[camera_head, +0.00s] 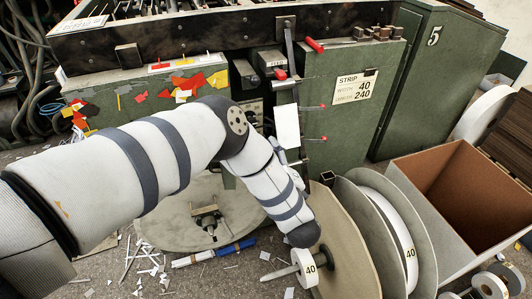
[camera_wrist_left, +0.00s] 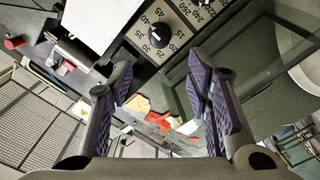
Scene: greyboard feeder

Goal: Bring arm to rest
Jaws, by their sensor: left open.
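My left arm (camera_head: 165,150) comes in from the left in the head view, bends at a grey joint, and its lower link slants down to a dark rounded end above the reels. My left gripper is not clearly visible there. In the left wrist view my left gripper (camera_wrist_left: 163,82) is open, with two purple-padded fingers wide apart and nothing between them. Beyond the fingers is a panel with a black dial (camera_wrist_left: 155,35) marked with numbers. I cannot judge the distance to it. My right gripper is in neither view.
A green machine (camera_head: 345,125) with red-tipped levers stands behind the arm. A paper reel (camera_head: 390,235) between large discs stands close by the arm's lower end. An open brown box (camera_head: 455,195) is at the right. A round plate (camera_head: 165,215) and paper scraps lie on the floor.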

